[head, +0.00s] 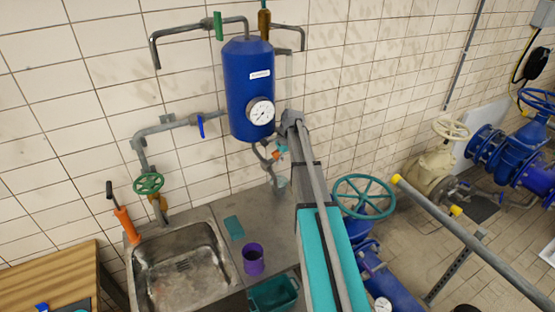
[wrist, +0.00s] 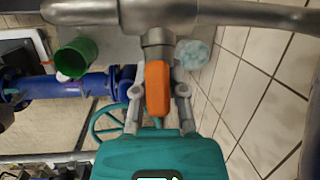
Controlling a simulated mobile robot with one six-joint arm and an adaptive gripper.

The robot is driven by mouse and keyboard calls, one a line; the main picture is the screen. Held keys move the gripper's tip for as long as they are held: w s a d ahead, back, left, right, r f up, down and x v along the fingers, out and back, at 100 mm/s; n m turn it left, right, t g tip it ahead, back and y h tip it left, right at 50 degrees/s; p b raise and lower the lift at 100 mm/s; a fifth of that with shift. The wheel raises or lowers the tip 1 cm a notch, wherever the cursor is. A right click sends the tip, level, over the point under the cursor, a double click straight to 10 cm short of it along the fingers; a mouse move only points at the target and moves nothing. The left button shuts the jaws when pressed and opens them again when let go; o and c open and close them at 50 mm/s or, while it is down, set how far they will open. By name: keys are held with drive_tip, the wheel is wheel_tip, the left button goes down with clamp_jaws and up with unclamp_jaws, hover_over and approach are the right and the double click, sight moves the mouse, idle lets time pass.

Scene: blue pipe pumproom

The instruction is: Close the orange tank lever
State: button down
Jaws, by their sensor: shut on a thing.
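The orange tank lever (wrist: 158,88) shows in the wrist view on the grey pipe fitting (wrist: 157,38), lying along the line of my gripper. My gripper (wrist: 158,92) has one finger on each side of the lever and is shut on it. In the head view the blue tank (head: 248,85) with its round gauge (head: 260,112) hangs on the tiled wall. A small part of the orange lever (head: 281,150) shows below the tank, beside my gripper (head: 274,154). My arm hides part of this area.
Below are a metal sink (head: 180,262), a purple cup (head: 253,262), a teal tub (head: 272,294) and a teal pad (head: 234,228). A grey pipe with a blue lever (head: 201,125) runs left of the tank. A green handwheel (head: 364,193) stands right of my arm.

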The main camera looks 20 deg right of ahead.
drive_tip(key=c, duration=0.7)
unclamp_jaws()
drive_tip(key=shift+n+t, duration=0.3)
